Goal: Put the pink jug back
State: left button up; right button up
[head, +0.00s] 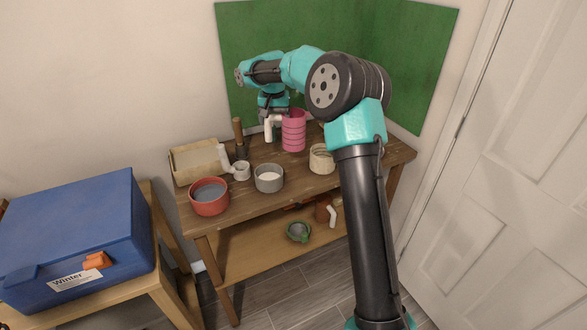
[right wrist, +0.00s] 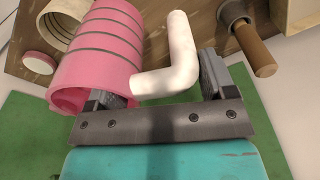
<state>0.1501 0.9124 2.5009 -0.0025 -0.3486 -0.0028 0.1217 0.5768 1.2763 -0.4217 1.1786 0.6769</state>
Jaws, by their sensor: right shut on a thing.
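The pink jug (head: 293,131) has dark rings and a white bent handle (head: 268,128). It is upright at the back of the wooden rack's top (head: 292,178); I cannot tell whether its base touches the wood. My right gripper (head: 273,112) reaches it from above and behind. In the right wrist view the pink jug (right wrist: 104,45) is at the left, and its white handle (right wrist: 171,62) lies between the fingers of the right gripper (right wrist: 160,90). The gripper is shut on the jug at the handle. My left gripper is not in view.
A red bowl (head: 209,200), grey bowl (head: 269,183), small white cup (head: 241,173), cream pot (head: 321,164) and cream tray (head: 190,174) crowd the top. A wooden-handled tool (head: 238,132) stands left of the jug. The lower shelf (head: 265,258) holds a green bowl (head: 299,236).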

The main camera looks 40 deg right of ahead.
notch_tip(320, 180, down, 6)
dwell(0.5)
jog(key=shift+f, duration=0.15)
jog(key=shift+f, duration=1.95)
jog(key=o, duration=1.7)
jog(key=r, duration=0.8)
jog(key=s+r, duration=0.1)
jog(key=r, duration=0.3)
jog(key=shift+a+r, duration=0.1)
jog(key=shift+a, duration=0.25)
